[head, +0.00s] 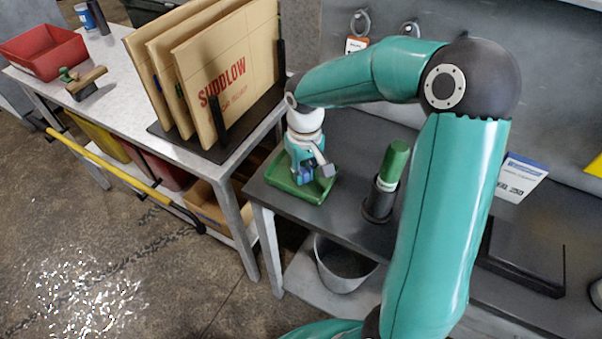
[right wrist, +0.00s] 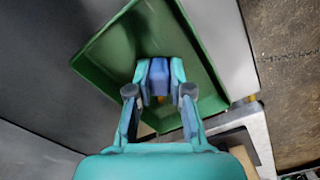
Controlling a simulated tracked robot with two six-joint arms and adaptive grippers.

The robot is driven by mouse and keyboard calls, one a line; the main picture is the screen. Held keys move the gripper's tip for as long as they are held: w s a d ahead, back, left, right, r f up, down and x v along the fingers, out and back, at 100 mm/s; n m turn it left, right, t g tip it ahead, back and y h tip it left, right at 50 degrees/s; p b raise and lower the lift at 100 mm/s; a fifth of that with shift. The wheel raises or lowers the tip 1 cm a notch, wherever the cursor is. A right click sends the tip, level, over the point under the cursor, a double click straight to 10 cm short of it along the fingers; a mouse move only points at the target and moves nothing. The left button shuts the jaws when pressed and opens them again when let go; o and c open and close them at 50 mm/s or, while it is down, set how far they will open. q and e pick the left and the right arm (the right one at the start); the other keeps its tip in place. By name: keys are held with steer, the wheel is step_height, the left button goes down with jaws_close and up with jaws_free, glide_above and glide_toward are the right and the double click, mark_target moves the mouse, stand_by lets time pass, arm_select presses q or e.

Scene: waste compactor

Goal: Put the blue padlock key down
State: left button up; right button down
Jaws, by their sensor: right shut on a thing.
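My right gripper (head: 309,172) points down over a small green tray (head: 283,184) on the dark bench. It is shut on the blue padlock key (head: 303,173). In the right wrist view the blue key (right wrist: 159,72) sits between the two fingers of the gripper (right wrist: 159,84), with the tray floor (right wrist: 115,62) behind it. A small yellowish part shows below the key. The fingers hide much of it, and I cannot tell whether the key touches the tray floor. My left gripper is not in view.
A green-topped cylinder (head: 393,163) stands in a dark holder right of the tray. Cardboard sheets (head: 225,75) stand in a rack on the left table. A grey bin (head: 343,266) is under the bench. A white-and-blue card (head: 521,177) stands farther right.

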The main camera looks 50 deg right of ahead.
mark_target(304, 170)
steer(key=c, duration=1.1)
jaws_free()
steer(key=shift+o, duration=0.2)
steer(key=shift+r, duration=0.15)
step_height(304, 170, up, 12)
steer(key=shift+p, duration=0.3)
